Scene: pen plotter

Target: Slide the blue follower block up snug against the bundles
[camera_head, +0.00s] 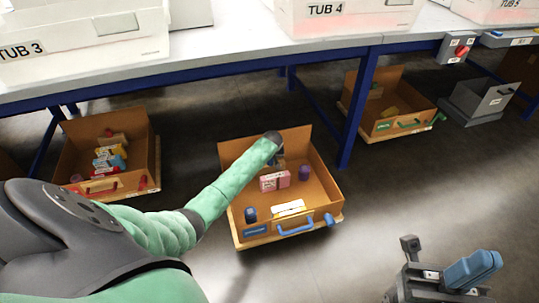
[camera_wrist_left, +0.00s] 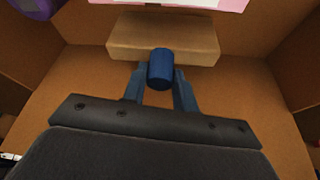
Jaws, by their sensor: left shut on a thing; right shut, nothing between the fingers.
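The follower block shows in the left wrist view as a tan wooden block (camera_wrist_left: 190,42) with a blue round knob (camera_wrist_left: 160,68) on its near side. My left gripper (camera_wrist_left: 160,82) is shut on the knob, a finger on each side. Pink-and-white bundles (camera_head: 274,181) stand in the middle box; their edge also shows in the left wrist view (camera_wrist_left: 180,4), just beyond the block. I cannot tell whether block and bundles touch. In the head view my arm hides most of the block. My right gripper (camera_head: 474,269) is shut and empty, low at the right, outside the box.
The middle cardboard box (camera_head: 325,188) has walls close around my left gripper. A purple cylinder (camera_head: 304,173) and a dark blue cylinder (camera_head: 250,214) stand inside. Other boxes stand left (camera_head: 72,150) and right (camera_head: 360,85). The table edge (camera_head: 230,62) overhangs behind.

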